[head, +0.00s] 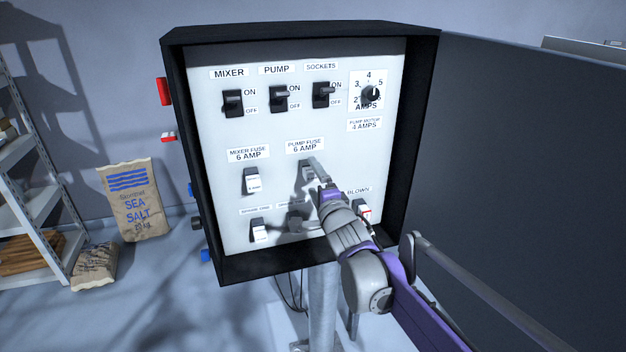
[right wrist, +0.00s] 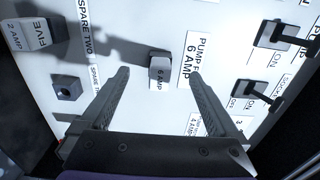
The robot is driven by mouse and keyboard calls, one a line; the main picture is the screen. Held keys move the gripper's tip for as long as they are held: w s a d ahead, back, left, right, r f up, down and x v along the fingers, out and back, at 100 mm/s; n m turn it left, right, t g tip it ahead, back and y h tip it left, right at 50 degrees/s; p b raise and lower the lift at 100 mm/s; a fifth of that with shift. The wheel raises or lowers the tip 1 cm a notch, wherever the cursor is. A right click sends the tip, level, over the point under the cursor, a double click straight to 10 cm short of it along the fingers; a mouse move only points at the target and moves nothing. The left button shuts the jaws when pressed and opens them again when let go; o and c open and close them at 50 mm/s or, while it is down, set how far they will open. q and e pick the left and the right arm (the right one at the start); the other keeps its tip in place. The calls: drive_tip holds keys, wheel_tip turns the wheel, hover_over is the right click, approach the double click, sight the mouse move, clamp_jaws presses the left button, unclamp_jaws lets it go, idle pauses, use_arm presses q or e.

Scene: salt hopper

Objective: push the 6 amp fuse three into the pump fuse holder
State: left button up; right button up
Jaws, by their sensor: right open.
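A white fuse marked 6 AMP (right wrist: 159,75) is at the dark pump fuse holder (head: 304,168), beside the label PUMP FUSE 6 AMP (right wrist: 194,62). How deep it sits I cannot tell, and its number is not readable. My right gripper (head: 313,173) is in front of the holder and hides most of the fuse in the head view. In the right wrist view its jaws (right wrist: 160,75) are open, one finger on each side of the fuse with gaps between. My left gripper is not in view.
A dark holder (right wrist: 67,88) in the spare row is empty. A fuse marked FIVE, 2 AMP (right wrist: 30,35) stands beyond it. The mixer fuse (head: 252,181) is left of my gripper, switches (head: 280,98) above. The panel box has a raised black rim (head: 420,120).

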sight(313, 178)
drive_tip(key=shift+b+v, duration=0.6)
drive_tip(key=shift+v, duration=1.6)
drive_tip(key=b+v, duration=0.1)
drive_tip(key=v, duration=1)
